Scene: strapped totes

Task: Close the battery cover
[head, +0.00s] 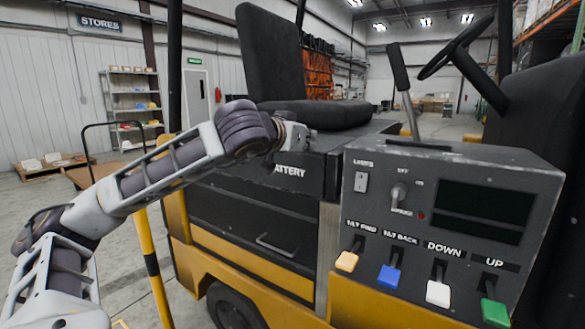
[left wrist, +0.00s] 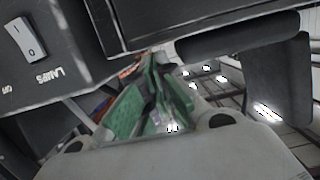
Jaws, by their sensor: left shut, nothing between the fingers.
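The battery cover (head: 313,172) is the dark panel marked BATTERY below the seat (head: 335,113) of a yellow and black truck. It looks about level; whether a gap remains under its edge cannot be told. My left arm comes in from the left, and my left gripper (head: 300,137) is at the cover's upper front edge, below the seat. Contact cannot be told. The gripper is shut and empty, with its green finger pads (left wrist: 155,100) seen in the left wrist view. A dark panel edge (left wrist: 180,25) is close above them there. My right gripper is not in view.
A control panel (head: 450,190) with a LAMPS switch, a knob and several coloured levers stands right of the cover. A drawer-like front with a handle (head: 277,246) is below. A steering wheel (head: 457,47) and a lever (head: 402,85) rise behind. A yellow post (head: 153,262) stands left.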

